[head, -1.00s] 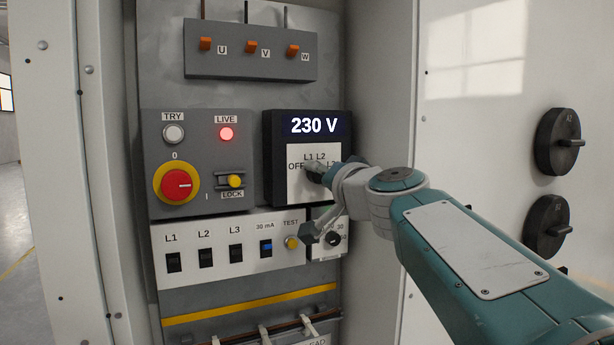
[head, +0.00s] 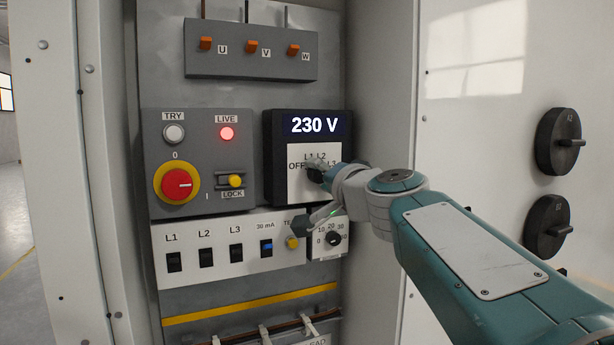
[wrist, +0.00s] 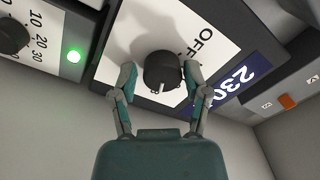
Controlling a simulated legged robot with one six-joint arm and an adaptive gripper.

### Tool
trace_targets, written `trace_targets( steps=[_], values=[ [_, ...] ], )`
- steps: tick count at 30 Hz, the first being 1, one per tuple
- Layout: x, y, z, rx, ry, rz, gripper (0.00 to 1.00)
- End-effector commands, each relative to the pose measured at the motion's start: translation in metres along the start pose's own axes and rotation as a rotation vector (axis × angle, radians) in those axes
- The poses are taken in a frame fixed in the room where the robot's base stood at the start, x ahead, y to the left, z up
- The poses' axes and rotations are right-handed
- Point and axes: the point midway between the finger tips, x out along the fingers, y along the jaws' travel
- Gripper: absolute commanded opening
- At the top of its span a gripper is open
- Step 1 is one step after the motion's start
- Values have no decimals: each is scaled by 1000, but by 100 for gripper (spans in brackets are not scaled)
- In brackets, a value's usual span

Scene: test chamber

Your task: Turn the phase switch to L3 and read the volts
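The phase switch is a black round knob (wrist: 161,70) on a white plate (wrist: 205,30). In the wrist view its white pointer mark faces the bottom of the picture, away from the OFF label. In the head view the knob is largely hidden by my gripper (head: 318,172); OFF, L1 and L2 show around it, with L3 partly covered. The volt display (head: 314,125) above reads 230 V. In the wrist view my gripper (wrist: 160,74) has its fingers apart on both sides of the knob. The right finger is very close; a small gap shows at the left.
A red rotary switch (head: 177,184) and a lit LIVE lamp (head: 227,134) are to the left. Breakers (head: 206,257) and a small numbered dial (head: 333,239) sit below. Black handles (head: 557,141) stick out from the right door. A green light (wrist: 74,57) shows in the wrist view.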

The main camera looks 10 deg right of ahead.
Motion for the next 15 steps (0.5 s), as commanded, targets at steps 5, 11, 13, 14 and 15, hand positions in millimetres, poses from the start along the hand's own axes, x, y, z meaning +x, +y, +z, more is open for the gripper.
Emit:
trace_targets(
  steps=[5, 11, 13, 14, 15],
  values=[
    [0, -1, 0, -1, 1, -1, 82],
    [-1, -1, -1, -2, 1, -2, 82],
    [-3, -1, -1, -2, 2, -2, 82],
    [-5, -1, -1, -3, 2, -2, 82],
    [-9, -1, -1, -3, 3, -2, 82]
  ],
)
